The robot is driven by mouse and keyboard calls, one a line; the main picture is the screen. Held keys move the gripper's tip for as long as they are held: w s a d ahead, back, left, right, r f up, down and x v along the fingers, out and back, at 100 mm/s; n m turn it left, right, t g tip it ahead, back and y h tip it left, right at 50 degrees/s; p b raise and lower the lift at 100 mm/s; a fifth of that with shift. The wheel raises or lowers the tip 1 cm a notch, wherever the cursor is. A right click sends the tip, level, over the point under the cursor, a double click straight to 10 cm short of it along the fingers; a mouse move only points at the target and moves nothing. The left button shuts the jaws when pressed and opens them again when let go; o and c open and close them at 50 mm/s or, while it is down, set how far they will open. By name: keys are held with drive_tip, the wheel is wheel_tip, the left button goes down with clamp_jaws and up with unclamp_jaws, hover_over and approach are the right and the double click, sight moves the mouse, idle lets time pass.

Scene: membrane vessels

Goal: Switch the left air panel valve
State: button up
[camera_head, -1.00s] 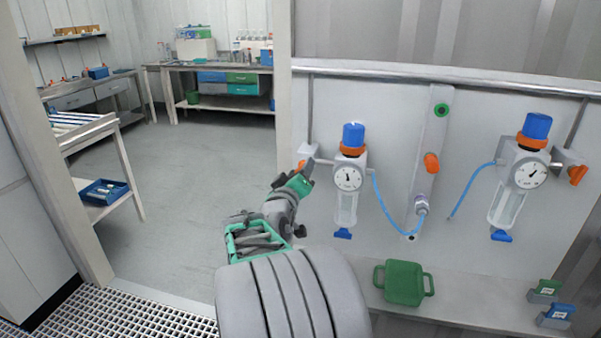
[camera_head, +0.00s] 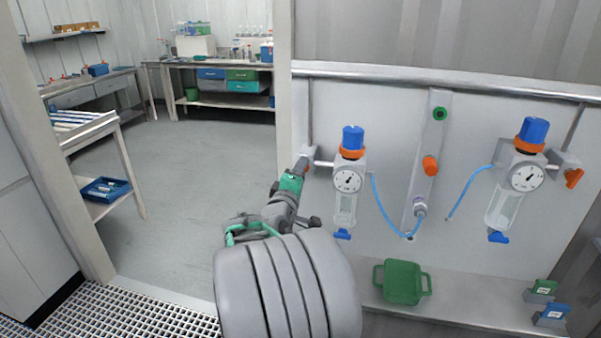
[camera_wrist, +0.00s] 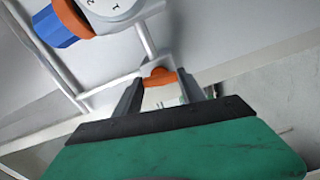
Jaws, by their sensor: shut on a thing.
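The left air panel valve has a small orange handle (camera_wrist: 160,75), which sits between my gripper's two dark fingers (camera_wrist: 170,96) in the wrist view. My gripper (camera_head: 300,166) is shut on this handle at the left end of the air panel (camera_head: 390,120). In the head view the fingers cover most of the handle, and only a bit of orange shows. To the right of the valve is the left regulator, with a blue knob (camera_head: 353,138), an orange ring and a round gauge (camera_head: 348,180). A thin pipe joins it to the valve.
A second regulator (camera_head: 526,178) with its own orange valve handle (camera_head: 573,177) is at the right. An orange knob (camera_head: 430,165) sits on the middle post, with blue hoses on both sides. A green container (camera_head: 403,282) stands on the ledge below. Open floor lies left.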

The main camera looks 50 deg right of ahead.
idle(0.4)
drive_tip(key=o, duration=1.4)
drive_tip(key=shift+c, duration=0.2)
drive_tip(key=b+v, duration=0.1)
drive_tip(key=v, duration=0.6)
drive_tip(key=shift+s+a, duration=0.2)
drive_tip(key=shift+a, duration=0.15)
